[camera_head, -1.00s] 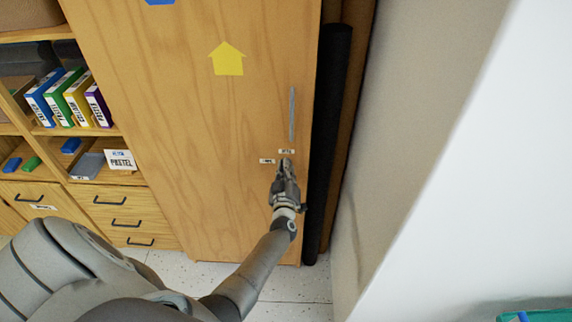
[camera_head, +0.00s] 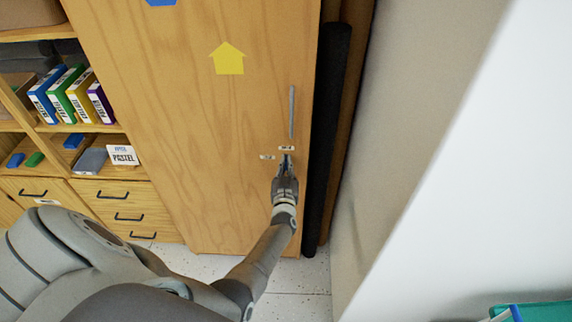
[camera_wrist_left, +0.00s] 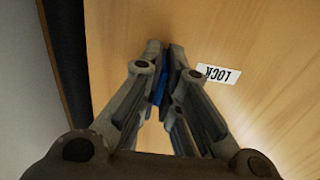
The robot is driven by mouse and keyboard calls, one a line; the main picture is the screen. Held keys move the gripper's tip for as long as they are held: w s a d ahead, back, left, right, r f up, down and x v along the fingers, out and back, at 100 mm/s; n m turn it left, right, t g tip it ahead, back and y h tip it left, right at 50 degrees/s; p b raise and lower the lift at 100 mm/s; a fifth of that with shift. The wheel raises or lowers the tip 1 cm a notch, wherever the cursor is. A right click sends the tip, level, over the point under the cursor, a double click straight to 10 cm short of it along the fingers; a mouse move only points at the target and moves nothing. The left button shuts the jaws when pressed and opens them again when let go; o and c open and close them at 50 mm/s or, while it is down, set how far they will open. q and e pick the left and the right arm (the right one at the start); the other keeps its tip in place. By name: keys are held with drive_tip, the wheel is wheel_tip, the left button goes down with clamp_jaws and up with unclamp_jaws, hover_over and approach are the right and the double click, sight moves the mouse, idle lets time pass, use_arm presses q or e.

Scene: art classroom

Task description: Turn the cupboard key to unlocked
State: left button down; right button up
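The tall wooden cupboard door (camera_head: 190,120) fills the middle of the head view. A grey vertical handle (camera_head: 292,112) is near its right edge. Below the handle are two small white labels, one above my gripper (camera_head: 286,148) and one to its left (camera_head: 267,157). In the left wrist view one label reads LOCK (camera_wrist_left: 218,74), upside down. My left gripper (camera_head: 287,161) is at the door, below the upper label. In the left wrist view its fingers (camera_wrist_left: 165,50) are closed in on the blue key (camera_wrist_left: 159,88), which is mostly hidden between them. My right gripper is out of view.
A black roll (camera_head: 326,140) stands upright beside the cupboard's right edge, next to the pale wall (camera_head: 400,130). Shelves with coloured boxes (camera_head: 72,95) and drawers (camera_head: 122,215) are at the left. A teal object (camera_head: 540,312) shows at the bottom right.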

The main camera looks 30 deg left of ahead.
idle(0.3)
use_arm(q)
drive_tip(key=c, duration=1.6)
unclamp_jaws()
drive_tip(key=shift+c, duration=0.2)
